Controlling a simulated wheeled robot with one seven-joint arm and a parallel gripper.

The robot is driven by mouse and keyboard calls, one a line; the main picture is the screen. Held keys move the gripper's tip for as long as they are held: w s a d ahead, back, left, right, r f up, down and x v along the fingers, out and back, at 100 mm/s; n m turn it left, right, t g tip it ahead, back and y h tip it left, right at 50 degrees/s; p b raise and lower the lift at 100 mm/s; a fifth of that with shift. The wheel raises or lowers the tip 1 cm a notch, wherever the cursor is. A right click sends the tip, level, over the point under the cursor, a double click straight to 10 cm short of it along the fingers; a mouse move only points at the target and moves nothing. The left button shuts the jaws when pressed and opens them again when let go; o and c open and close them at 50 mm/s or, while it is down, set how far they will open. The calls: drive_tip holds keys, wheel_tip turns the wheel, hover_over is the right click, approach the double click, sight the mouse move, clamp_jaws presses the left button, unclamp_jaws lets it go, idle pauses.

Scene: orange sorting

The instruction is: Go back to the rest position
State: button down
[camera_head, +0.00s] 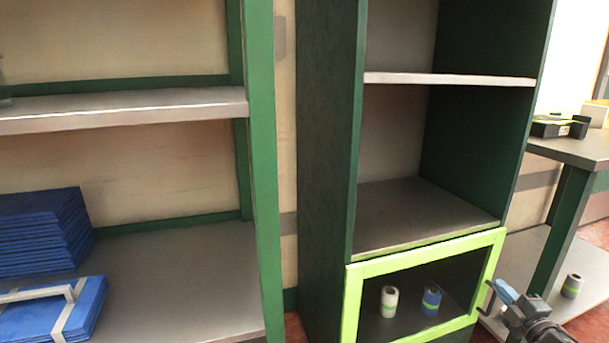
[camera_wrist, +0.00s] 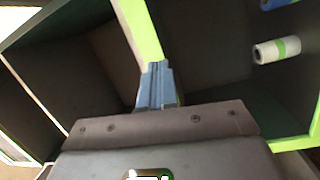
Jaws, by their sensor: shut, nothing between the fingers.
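My gripper (camera_head: 503,291) is at the lower right of the head view, beside the right edge of the lime-green frame (camera_head: 352,302) around the cabinet's lowest compartment. Its blue fingers (camera_wrist: 156,70) are together and empty in the wrist view. They point toward the lime-green bar in that view; I cannot tell if they touch it. A thin dark handle-like bar (camera_head: 488,299) shows just left of the gripper in the head view. Most of my arm is out of view.
A white roll with a green band (camera_head: 389,302) and a blue one (camera_head: 432,300) stand inside the framed compartment. Blue folded stacks (camera_head: 42,232) lie on the left shelf. The cabinet's upper shelves look empty.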

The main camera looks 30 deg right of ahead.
drive_tip(key=s+a+f+m+y, duration=0.1)
drive_tip(key=s+a+f+m, duration=0.15)
drive_tip(key=a, duration=1.25)
drive_tip(key=s+a+f+m, duration=0.1)
drive_tip(key=a+f+m, duration=0.15)
drive_tip(key=a, duration=1.15)
drive_tip(key=s+a+r+m+y, duration=0.1)
drive_tip(key=s+a+r+m, duration=0.15)
drive_tip(key=s+a, duration=0.5)
drive_tip(key=s+a+r+m+y, duration=0.1)
drive_tip(key=s+a+r+m, duration=0.15)
drive_tip(key=s+a, duration=0.55)
drive_tip(key=s+a+r+m+g+y, duration=0.1)
drive_tip(key=s+a+r+g+y, duration=0.4)
drive_tip(key=s+r, duration=0.7)
wheel_tip(320, 180, up, 24)
drive_tip(key=a+t+h+p, duration=0.1)
drive_tip(key=t+p, duration=0.1)
drive_tip(key=p, duration=2.1)
drive_tip(key=shift+p, duration=0.35)
